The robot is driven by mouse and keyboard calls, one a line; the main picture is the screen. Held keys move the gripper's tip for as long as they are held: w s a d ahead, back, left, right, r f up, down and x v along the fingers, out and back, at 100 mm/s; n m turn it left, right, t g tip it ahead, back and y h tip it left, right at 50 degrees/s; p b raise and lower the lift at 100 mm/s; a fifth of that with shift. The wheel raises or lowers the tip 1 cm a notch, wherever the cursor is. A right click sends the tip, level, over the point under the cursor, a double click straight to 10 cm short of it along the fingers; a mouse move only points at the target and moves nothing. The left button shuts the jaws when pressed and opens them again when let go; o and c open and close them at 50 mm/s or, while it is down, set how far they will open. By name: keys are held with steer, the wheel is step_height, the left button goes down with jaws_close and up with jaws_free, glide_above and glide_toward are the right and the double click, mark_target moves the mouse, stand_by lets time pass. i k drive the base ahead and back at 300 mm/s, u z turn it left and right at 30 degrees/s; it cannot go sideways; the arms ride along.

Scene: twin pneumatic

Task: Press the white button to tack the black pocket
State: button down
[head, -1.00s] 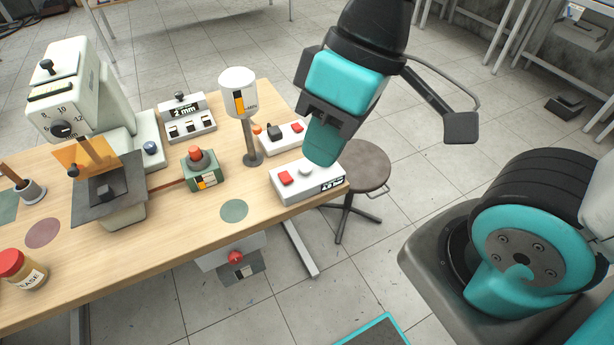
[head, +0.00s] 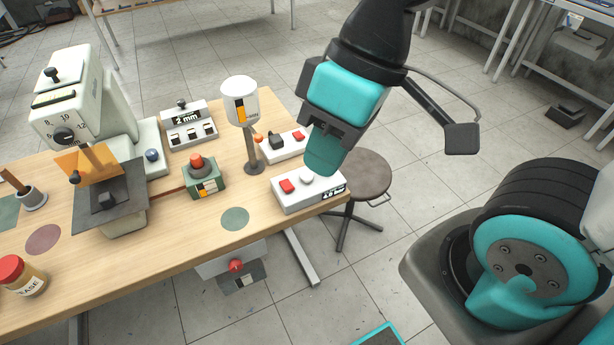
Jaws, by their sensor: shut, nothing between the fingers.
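A white control box (head: 298,202) stands at the right end of the wooden table, with a red button (head: 287,186) on its left and a white button (head: 306,176) at its middle. My gripper (head: 323,166) is shut and empty, with its teal fingers pointing down over the right part of this box, just right of the white button. I cannot tell whether the tips touch the box. A dark piece (head: 107,197), likely the black pocket, lies on the dark grey plate (head: 90,222) of the cream machine (head: 62,92) at the left.
A white lamp-like post (head: 241,102), a green box with a red knob (head: 203,182) and another switch box (head: 283,146) stand near the control box. A stool (head: 362,175) is beyond the table's right end. A jar (head: 22,277) stands at front left. A green disc (head: 235,218) lies on the table.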

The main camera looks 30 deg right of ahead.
mark_target(306, 177)
steer(key=z, duration=1.45)
steer(key=k, duration=0.85)
steer(key=u, duration=1.35)
steer(key=i, duration=0.5)
steer(key=u, duration=0.05)
